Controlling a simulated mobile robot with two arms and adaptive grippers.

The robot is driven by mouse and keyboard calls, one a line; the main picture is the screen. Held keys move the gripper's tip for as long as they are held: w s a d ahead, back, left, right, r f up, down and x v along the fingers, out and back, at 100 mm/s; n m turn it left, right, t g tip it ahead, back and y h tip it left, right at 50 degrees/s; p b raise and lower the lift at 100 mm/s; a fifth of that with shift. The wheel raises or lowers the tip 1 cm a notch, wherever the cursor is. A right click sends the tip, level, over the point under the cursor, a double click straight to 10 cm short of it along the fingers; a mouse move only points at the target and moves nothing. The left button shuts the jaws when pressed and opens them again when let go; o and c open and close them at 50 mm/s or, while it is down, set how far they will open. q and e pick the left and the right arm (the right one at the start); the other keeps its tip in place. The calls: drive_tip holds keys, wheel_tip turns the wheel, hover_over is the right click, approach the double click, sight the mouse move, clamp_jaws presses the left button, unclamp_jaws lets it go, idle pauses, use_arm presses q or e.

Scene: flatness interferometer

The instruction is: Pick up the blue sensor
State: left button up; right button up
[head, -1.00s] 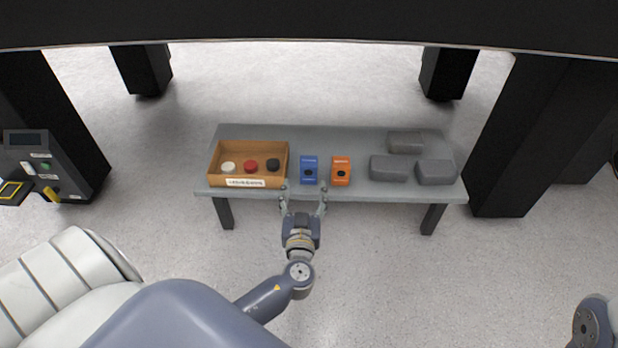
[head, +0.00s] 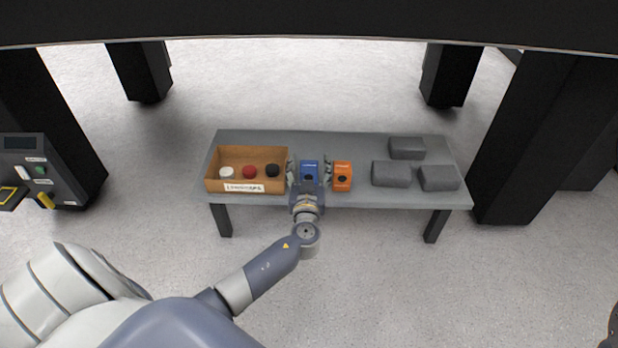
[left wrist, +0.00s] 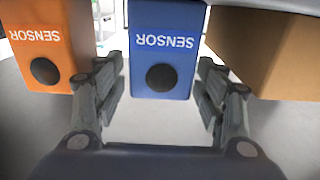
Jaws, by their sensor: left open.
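The blue sensor (head: 309,169) is a small box with a dark round knob, standing on the grey bench (head: 260,137). In the left wrist view the blue sensor (left wrist: 165,48) is central, its white "SENSOR" lettering upside down. My left gripper (head: 309,172) is open, with one finger on each side of the blue sensor. In the left wrist view the left gripper's fingers (left wrist: 164,95) flank the sensor, with gaps visible. An orange sensor (head: 342,178) stands close on the right, near the right finger; it also shows in the left wrist view (left wrist: 45,50). My right gripper is not shown.
A brown open box (head: 213,172) with white, red and black round pieces stands left of the blue sensor, close to the left finger. Several grey blocks (head: 391,173) lie at the right of the bench. A control unit (head: 50,170) stands at far left.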

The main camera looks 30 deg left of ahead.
use_arm(q)
drive_tip(key=c, duration=1.3)
